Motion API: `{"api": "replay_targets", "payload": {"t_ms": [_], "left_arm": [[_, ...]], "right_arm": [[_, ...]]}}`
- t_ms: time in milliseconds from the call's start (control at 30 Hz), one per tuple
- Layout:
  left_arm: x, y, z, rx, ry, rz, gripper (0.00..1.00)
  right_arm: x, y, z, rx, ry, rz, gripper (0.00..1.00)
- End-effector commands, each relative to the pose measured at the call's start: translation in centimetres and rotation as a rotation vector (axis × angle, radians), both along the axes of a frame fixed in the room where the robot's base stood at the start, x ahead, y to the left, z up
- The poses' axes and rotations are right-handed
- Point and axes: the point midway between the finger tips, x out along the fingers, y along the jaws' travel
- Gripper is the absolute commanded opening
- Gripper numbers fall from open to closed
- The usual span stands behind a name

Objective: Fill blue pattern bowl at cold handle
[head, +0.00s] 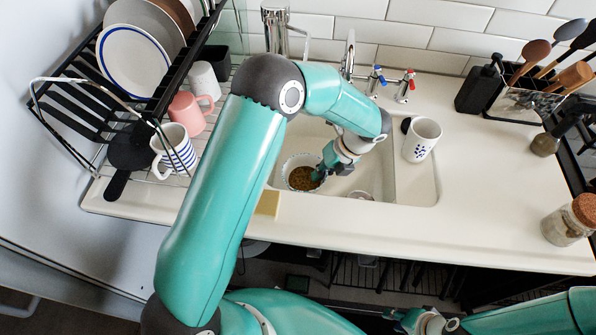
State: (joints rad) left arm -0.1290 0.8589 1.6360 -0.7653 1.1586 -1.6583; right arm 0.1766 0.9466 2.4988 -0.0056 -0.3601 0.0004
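A small bowl (289,164) with a patterned pale rim sits in the sink basin at the middle of the head view. Its inside looks brownish. My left gripper (319,174) reaches down at the bowl's right rim. Its fingers are small and partly hidden, so I cannot tell whether they are closed on the rim. The blue-marked cold handle (376,79) and the red-marked hot handle (406,84) stand behind the sink, right of the chrome spout (348,58). My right gripper (424,322) is low at the bottom edge, away from the sink, and its fingers are unclear.
A white mug with blue marks (423,141) stands right of the basin. The dish rack (62,145) at the left holds plates, with a pink mug (187,113) and a striped mug (176,152) nearby. Utensils and a corked jar (566,224) are at the right. The right counter is mostly clear.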

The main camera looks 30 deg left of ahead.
Motion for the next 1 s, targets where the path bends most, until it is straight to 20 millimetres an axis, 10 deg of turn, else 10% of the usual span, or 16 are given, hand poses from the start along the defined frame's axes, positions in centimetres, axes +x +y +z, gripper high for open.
{"api": "replay_targets", "payload": {"t_ms": [1000], "left_arm": [[6.9, -2.8, 0.1, 0.001, 0.0, 0.0, 0.0]], "right_arm": [[0.0, 0.0, 2.3, 0.0, 0.0, 0.0, 0.36]]}}
